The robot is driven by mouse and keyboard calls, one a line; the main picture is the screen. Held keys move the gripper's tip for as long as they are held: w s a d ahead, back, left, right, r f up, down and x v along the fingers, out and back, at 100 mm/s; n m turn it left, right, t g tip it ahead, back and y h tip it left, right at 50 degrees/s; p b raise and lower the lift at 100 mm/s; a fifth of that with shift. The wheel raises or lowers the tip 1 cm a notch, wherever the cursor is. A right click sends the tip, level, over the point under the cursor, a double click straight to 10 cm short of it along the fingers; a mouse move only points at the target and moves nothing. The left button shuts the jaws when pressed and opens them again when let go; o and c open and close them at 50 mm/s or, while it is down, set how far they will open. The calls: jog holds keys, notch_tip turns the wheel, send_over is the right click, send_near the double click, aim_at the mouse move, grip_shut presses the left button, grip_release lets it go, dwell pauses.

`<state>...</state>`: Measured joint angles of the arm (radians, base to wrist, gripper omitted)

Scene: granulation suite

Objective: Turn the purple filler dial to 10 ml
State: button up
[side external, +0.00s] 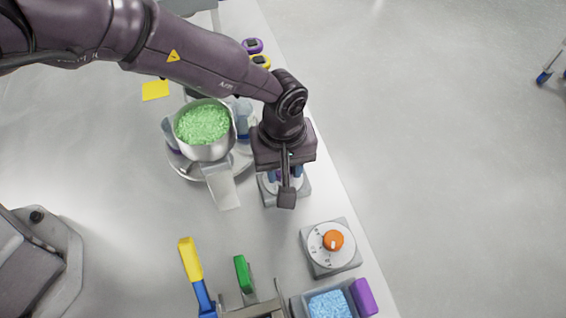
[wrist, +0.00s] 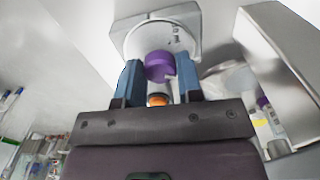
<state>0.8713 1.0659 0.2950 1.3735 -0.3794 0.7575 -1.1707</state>
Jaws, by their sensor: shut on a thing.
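The purple filler dial (wrist: 158,66) shows in the wrist view between my two blue fingertips, on a round pale face set on a grey square base (wrist: 182,18). My gripper (wrist: 159,76) is shut on its knob, one finger on each side. In the side external view my gripper (side external: 284,174) points down over the same dial's grey base (side external: 302,194), and the arm hides most of the knob and face. The scale marks around the purple knob are too small or hidden to read, so I cannot tell its setting.
A second dial with an orange knob (side external: 333,240) stands nearby. A steel bowl of green granules (side external: 203,124) is left of my gripper.

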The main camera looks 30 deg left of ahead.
jog(key=n, duration=1.1)
jog(key=shift+n, duration=1.9)
jog(key=o, duration=0.9)
notch_tip(320, 180, up, 13)
jog(key=shift+r, duration=0.1)
